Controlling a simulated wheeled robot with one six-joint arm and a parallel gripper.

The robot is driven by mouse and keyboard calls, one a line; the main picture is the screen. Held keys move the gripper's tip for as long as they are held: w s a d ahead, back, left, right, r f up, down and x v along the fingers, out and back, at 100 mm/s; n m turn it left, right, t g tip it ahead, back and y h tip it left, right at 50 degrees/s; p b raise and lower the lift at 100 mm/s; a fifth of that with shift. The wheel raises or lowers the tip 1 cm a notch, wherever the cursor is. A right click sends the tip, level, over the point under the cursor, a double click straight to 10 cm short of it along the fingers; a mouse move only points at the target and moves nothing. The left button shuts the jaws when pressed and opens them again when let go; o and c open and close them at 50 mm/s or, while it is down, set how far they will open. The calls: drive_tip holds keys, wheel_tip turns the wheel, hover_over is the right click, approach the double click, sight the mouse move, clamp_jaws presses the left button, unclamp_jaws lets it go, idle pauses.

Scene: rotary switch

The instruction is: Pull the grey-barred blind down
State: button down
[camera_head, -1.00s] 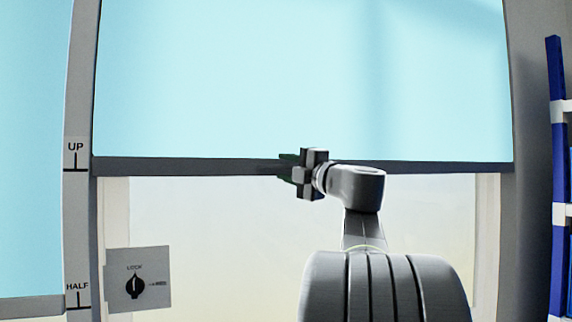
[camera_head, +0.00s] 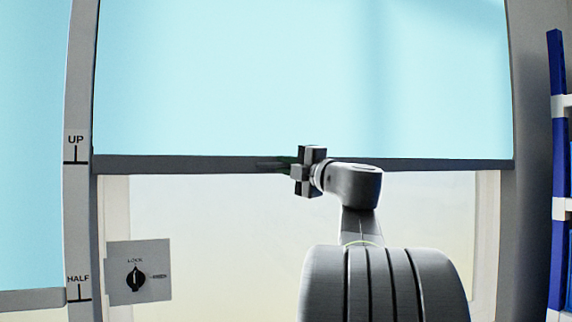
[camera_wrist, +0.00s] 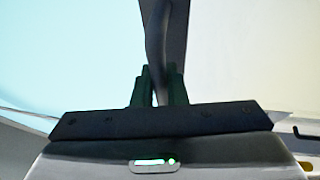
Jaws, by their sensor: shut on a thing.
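The grey-barred blind (camera_head: 300,80) is a pale blue sheet covering the upper part of the middle window. Its grey bottom bar (camera_head: 430,164) runs across the window, about level with the UP mark (camera_head: 76,145) on the left post. My gripper (camera_head: 282,165) is shut on the bar, a little left of my arm's wrist. In the wrist view, the dark green fingers (camera_wrist: 159,88) close around the bar (camera_wrist: 157,45). The exact contact is partly hidden.
A grey plate with a black rotary knob (camera_head: 135,279), its pointer upright toward LOCK, sits at lower left. A HALF mark (camera_head: 78,285) is lower on the post. Another blind (camera_head: 30,140) hangs at left. A blue-posted shelf (camera_head: 557,200) stands at right.

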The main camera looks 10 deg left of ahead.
wheel_tip(320, 180, down, 58)
drive_tip(key=b, duration=3.8)
drive_tip(key=shift+r+b, duration=0.25)
drive_tip(key=shift+b, duration=0.15)
drive_tip(key=shift+f, duration=0.15)
drive_tip(key=c, duration=1.5)
unclamp_jaws()
drive_tip(key=shift+o, duration=0.2)
drive_tip(key=p+v, duration=0.2)
drive_tip(key=v, duration=1.1)
drive_tip(key=shift+s+d, duration=0.3)
drive_tip(key=shift+w+a, duration=0.1)
drive_tip(key=b+x, duration=0.2)
drive_tip(key=x, duration=1.1)
drive_tip(key=shift+w+a+r, duration=0.2)
drive_tip(key=shift+r, duration=0.05)
